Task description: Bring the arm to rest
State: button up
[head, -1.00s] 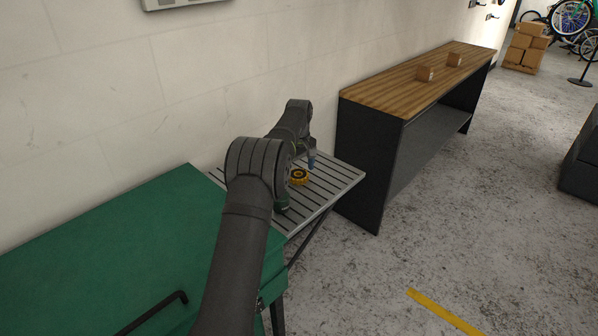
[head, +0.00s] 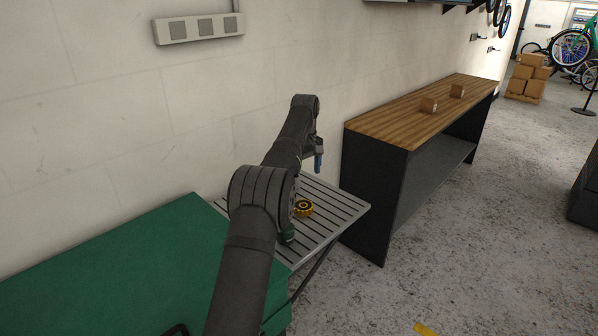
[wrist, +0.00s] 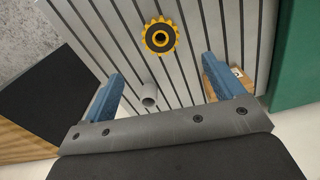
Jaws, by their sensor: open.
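My gripper (head: 319,163) hangs above the slatted grey table, its blue fingers pointing down. In the wrist view my gripper (wrist: 161,70) has its two blue fingers wide apart with nothing held between them. A yellow toothed ring with a dark centre (head: 304,207) lies on the table below my gripper; it also shows in the wrist view (wrist: 150,30), beyond the fingertips. My arm hides part of the table in the head view.
The slatted table (head: 338,208) stands between a green cabinet (head: 120,262) and a wood-topped bench (head: 400,115) with two small boxes. A dark green object (head: 287,234) is partly hidden by my arm. A grey tube (wrist: 149,97) and a brown piece (wrist: 241,77) show in the wrist view.

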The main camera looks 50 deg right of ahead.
aim_at(304, 206)
jog(key=shift+f, duration=0.1)
notch_tip(304, 206, down, 12)
jog(key=shift+r, duration=1.95)
jog(key=shift+f, duration=0.15)
